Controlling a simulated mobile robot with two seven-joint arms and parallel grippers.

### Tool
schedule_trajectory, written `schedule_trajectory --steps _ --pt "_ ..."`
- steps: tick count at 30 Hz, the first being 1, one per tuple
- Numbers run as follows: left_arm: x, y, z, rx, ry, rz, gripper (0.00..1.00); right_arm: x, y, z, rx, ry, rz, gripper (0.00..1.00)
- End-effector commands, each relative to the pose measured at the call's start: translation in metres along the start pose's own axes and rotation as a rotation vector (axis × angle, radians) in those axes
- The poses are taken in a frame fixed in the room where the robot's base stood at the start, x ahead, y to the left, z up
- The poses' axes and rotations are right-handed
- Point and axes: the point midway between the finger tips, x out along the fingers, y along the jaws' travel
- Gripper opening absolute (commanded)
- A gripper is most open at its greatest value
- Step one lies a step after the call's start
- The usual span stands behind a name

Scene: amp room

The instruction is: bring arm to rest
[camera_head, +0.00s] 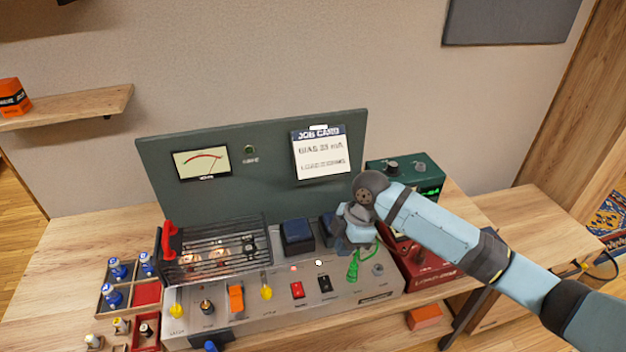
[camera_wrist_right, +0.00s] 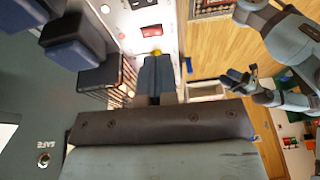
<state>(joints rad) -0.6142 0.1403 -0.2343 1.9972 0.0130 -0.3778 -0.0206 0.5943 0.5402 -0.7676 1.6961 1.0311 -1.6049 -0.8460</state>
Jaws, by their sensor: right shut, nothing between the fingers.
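My right arm comes in from the right in the head view, over the amp. Its gripper (camera_head: 352,228) is above the back right part of the amp chassis (camera_head: 335,300), close to the dark blue transformer blocks (camera_head: 297,237). In the right wrist view the two fingers of the right gripper (camera_wrist_right: 155,76) are together with nothing between them. My left arm is not in the head view. Another arm of mine, with its gripper (camera_wrist_right: 240,80), shows at the right of the right wrist view, too small to judge its fingers.
A green panel (camera_head: 230,130) with a meter and job card stands behind the amp. A black cage (camera_head: 215,250) covers the glowing tubes. A green clip (camera_head: 353,268) and a red box (camera_head: 430,265) are near my right arm. Bare tabletop (camera_head: 540,215) lies to the right.

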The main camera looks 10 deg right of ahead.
Motion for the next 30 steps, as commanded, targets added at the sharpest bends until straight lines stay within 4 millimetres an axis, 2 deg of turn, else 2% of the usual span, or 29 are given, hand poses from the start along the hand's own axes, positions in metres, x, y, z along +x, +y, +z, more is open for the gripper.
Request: schedule_trajectory --steps 5,8,12,17,20,24,30 --pt "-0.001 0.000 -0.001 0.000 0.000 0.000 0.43 0.010 -0.004 -0.004 0.024 0.021 0.017 0.00" --pt "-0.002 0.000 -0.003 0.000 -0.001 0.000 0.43 0.033 -0.015 -0.014 0.089 0.075 0.066 0.00" --pt "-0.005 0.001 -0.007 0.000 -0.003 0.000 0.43 0.074 -0.039 -0.029 0.257 0.196 0.184 0.00" --pt "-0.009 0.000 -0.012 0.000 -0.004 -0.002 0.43 0.107 -0.071 -0.035 0.484 0.338 0.333 0.00" --pt "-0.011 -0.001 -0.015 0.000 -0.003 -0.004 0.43 0.120 -0.095 -0.031 0.626 0.417 0.424 0.00" --pt "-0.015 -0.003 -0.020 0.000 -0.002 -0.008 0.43 0.130 -0.134 -0.016 0.815 0.508 0.556 0.00" --pt "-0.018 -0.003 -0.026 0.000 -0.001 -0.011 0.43 0.129 -0.194 0.014 1.009 0.590 0.726 0.00"
